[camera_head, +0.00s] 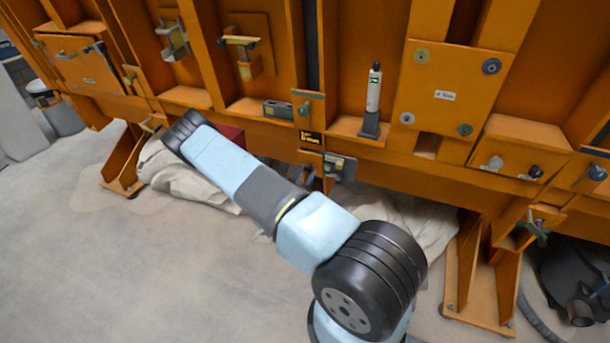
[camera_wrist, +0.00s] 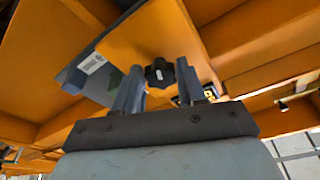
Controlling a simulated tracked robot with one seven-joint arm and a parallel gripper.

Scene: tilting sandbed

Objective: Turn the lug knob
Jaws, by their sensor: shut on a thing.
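The lug knob (camera_wrist: 160,73) is a black lobed knob with a pale mark on its face, set on an orange plate in the wrist view. My gripper (camera_wrist: 159,84) has one grey finger on each side of the knob and is shut on it. The dark palm lies below the knob in that view. In the head view my arm reaches to the upper left towards the orange frame. My fingers and the held knob cannot be made out there.
The large orange frame (camera_head: 345,157) has brackets, clamps and a grey-white bottle (camera_head: 374,92) on its ledge. A crumpled pale cloth (camera_head: 190,182) lies beneath it. A black machine with a hose (camera_head: 580,285) stands at the right. Grey floor (camera_head: 130,280) is clear at the left.

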